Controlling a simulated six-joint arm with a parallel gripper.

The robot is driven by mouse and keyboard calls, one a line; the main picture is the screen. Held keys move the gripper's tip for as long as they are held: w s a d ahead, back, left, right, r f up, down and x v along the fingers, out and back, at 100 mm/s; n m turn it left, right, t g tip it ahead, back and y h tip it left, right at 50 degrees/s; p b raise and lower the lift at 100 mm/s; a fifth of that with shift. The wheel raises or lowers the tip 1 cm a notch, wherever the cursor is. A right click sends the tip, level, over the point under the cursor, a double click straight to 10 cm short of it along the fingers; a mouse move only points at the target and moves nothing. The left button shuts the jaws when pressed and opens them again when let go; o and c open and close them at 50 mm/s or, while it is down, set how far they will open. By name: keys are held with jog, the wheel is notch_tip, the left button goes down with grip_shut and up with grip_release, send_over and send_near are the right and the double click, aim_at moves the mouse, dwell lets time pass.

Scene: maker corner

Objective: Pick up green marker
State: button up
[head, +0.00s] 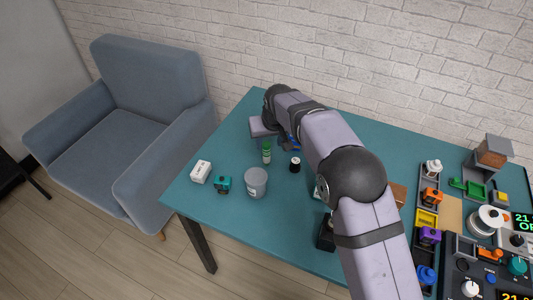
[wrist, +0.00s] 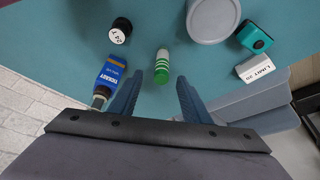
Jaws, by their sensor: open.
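The green marker (head: 266,155) is a short green cylinder with white bands, standing or lying near the far left of the teal table; I cannot tell which. It also shows in the wrist view (wrist: 162,62), with its green end toward my gripper. My gripper (wrist: 160,79) is open and empty. Its two fingers lie on either side of the marker's near end in that picture, with gaps on both sides. In the head view my gripper (head: 264,132) is just behind the marker, mostly hidden by my wrist.
A black cylinder (wrist: 121,30), a grey cup (wrist: 211,18), a teal item (wrist: 254,38) and a white box (wrist: 255,68) stand around. The table's front left (head: 225,225) is clear.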

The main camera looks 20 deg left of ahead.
aim_at(267, 148)
jog(key=shift+s+p+x, duration=0.15)
jog(key=shift+p+x, duration=0.55)
jog(key=shift+x, duration=1.1)
jog(key=shift+s+p+x, duration=0.1)
jog(key=shift+p+x, duration=0.55)
jog(key=shift+x, duration=1.15)
jog(key=shift+c, duration=0.5)
grip_shut()
